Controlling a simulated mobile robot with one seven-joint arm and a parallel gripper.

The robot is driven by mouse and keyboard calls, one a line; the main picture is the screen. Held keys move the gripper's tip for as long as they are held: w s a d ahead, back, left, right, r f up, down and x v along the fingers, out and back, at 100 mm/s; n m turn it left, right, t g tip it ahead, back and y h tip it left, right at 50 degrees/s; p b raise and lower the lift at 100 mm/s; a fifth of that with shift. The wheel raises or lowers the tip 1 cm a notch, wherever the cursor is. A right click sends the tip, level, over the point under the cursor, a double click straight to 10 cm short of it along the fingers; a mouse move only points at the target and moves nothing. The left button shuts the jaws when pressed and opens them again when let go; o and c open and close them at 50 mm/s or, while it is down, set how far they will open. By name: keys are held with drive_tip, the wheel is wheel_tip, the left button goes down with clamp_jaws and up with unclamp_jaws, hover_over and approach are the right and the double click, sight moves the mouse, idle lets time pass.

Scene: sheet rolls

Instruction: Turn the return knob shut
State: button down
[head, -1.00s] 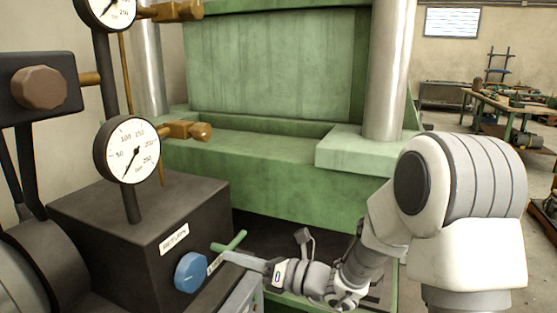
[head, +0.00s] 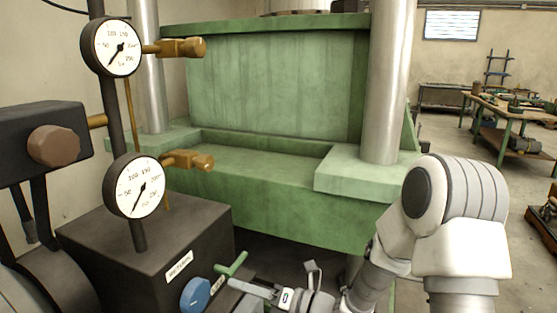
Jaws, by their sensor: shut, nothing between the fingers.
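The return knob (head: 195,294) is a round blue knob on the front of a dark box, below a white label (head: 179,266) that seems to read "RETURN". A small tag sits at its upper right. A green lever handle (head: 232,266) sticks out just to the right of the knob. My gripper (head: 236,284) is shut and empty, at the right of the knob and just below the green handle. I cannot tell whether its fingertips touch the handle or the knob. The lower part of the knob is near the bottom edge of the head view.
The dark box (head: 120,240) carries a post with two pressure gauges (head: 134,185) and brass fittings (head: 188,161). A brown knob (head: 54,146) is at the left. A green press (head: 270,180) with steel columns stands behind. Open floor and a workbench (head: 505,112) lie at the right.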

sight(196, 296)
drive_tip(key=x, duration=0.7)
drive_tip(key=shift+s+m, duration=0.15)
drive_tip(key=shift+m, duration=0.25)
drive_tip(key=shift+s+a+f+b, duration=0.1)
drive_tip(key=shift+s+f+b, duration=0.1)
drive_tip(key=shift+b, duration=0.15)
idle(0.5)
drive_tip(key=shift+w+f, duration=0.1)
drive_tip(key=shift+w, duration=0.05)
drive_tip(key=shift+w+d+f+p, duration=0.3)
drive_tip(key=shift+w+f+p, duration=0.35)
drive_tip(key=shift+f, duration=0.25)
drive_tip(key=shift+w+f, duration=0.15)
drive_tip(key=shift+f, duration=0.75)
drive_tip(key=shift+w+d+p, duration=0.1)
drive_tip(key=shift+p, duration=0.2)
